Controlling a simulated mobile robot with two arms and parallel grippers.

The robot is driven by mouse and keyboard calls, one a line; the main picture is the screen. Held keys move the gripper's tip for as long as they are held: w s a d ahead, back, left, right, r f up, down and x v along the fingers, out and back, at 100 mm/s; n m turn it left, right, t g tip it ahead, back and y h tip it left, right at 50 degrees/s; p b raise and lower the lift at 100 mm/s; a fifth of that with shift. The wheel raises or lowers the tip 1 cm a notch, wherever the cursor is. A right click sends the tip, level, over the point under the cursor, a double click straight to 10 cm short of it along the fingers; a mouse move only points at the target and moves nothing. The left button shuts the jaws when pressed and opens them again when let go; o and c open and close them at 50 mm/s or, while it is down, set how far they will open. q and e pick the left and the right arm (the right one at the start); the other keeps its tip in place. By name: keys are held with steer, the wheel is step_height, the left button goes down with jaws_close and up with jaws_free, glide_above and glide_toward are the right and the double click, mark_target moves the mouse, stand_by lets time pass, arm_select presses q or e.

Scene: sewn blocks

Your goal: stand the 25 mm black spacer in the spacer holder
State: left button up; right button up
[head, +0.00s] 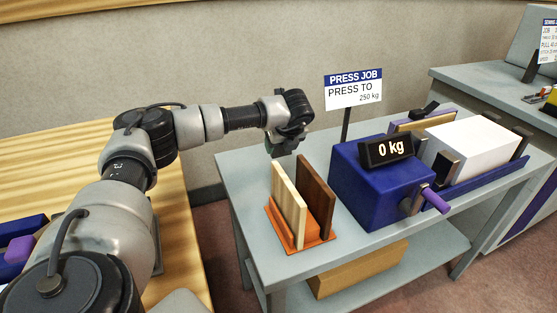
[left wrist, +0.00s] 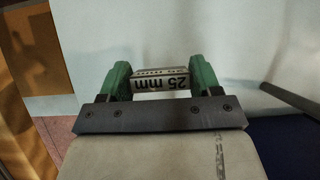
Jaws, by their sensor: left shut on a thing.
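My left gripper (head: 284,143) hangs over the back left part of the grey table (head: 262,168), behind an orange-red rack (head: 276,237). The rack holds a pale board (head: 287,205) and a dark brown board (head: 317,198) upright with a gap between them; it may be the spacer holder, but no label shows. In the left wrist view the green fingers (left wrist: 160,82) are shut on the spacer (left wrist: 160,85), whose pale face reads "25 mm" upside down. Its black colour cannot be made out there. In the head view the spacer is hidden or too small to tell.
A blue press (head: 375,185) with a "0 kg" display (head: 386,149) stands right of the rack. A white block (head: 465,147) sits in its bed. A "PRESS JOB" sign (head: 353,89) rises on a post behind. A wooden table (head: 170,215) is at left, across a gap.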

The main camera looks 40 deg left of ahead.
mark_target(282, 155)
arm_select(q)
steer(key=shift+f, duration=2.4)
steer(key=o, duration=1)
steer(key=shift+c, duration=0.2)
